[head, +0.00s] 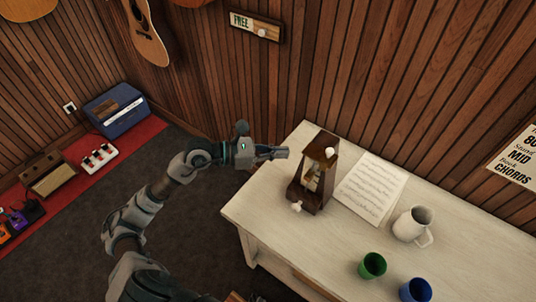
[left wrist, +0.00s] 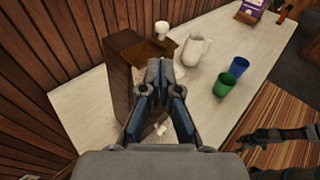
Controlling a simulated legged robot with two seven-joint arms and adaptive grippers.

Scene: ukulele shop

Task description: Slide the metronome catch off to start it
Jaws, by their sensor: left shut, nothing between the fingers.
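The metronome (head: 318,172) is a dark brown wooden case standing upright on a pale wooden counter. A white knob (head: 330,152) is near its top, and another white piece (head: 296,206) is low on its front side. I cannot tell which one is the catch. My left gripper (head: 284,153) is shut and empty, just left of the metronome's upper part. In the left wrist view its closed fingers (left wrist: 165,66) overlap the brown case (left wrist: 120,75), so contact is unclear. A dark gripper, likely my right (left wrist: 248,142), shows in the left wrist view; its fingers are unclear.
The counter (head: 262,215) also holds a music sheet (head: 369,190), a white pitcher (head: 408,226), a green cup (head: 372,266) and a blue cup (head: 416,290). The wood-panelled wall is close behind. The counter's front left is clear.

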